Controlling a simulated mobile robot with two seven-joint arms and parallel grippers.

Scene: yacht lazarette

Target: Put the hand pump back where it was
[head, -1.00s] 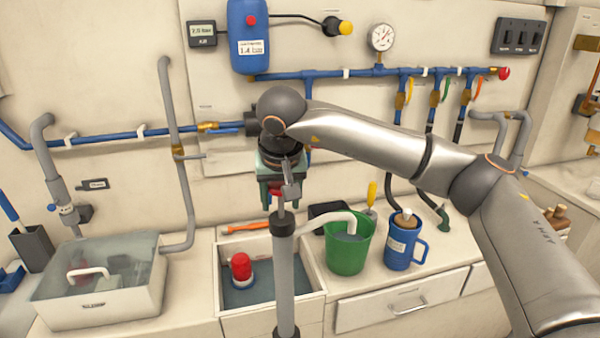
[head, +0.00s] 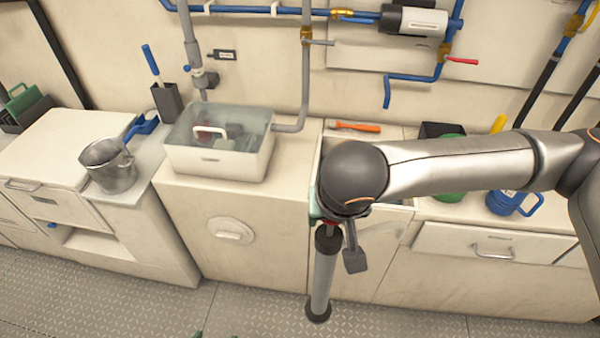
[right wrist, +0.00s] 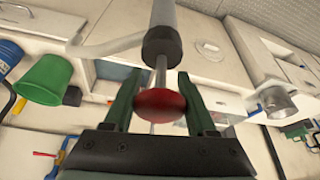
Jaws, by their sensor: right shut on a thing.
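The hand pump (head: 322,270) is a long grey tube with black ends. It hangs nearly upright, slightly tilted, in front of the counter cabinets. My right gripper (head: 328,222) is at its top, partly hidden by my dark wrist. In the right wrist view the green fingers of my right gripper (right wrist: 160,107) are shut on the pump's red handle, at both sides of it. The pump's rod, black collar and grey tube (right wrist: 163,14) run away from them. Of my left side, only two small green tips show at the bottom edge of the head view.
A clear-lidded bin (head: 222,160) stands on the counter. A metal bucket (head: 110,167) stands on the lower counter at left. A green bucket (right wrist: 44,80) and a blue jug (head: 510,201) are at right. An orange tool (head: 358,127) lies behind. The patterned floor (head: 100,290) is open in front.

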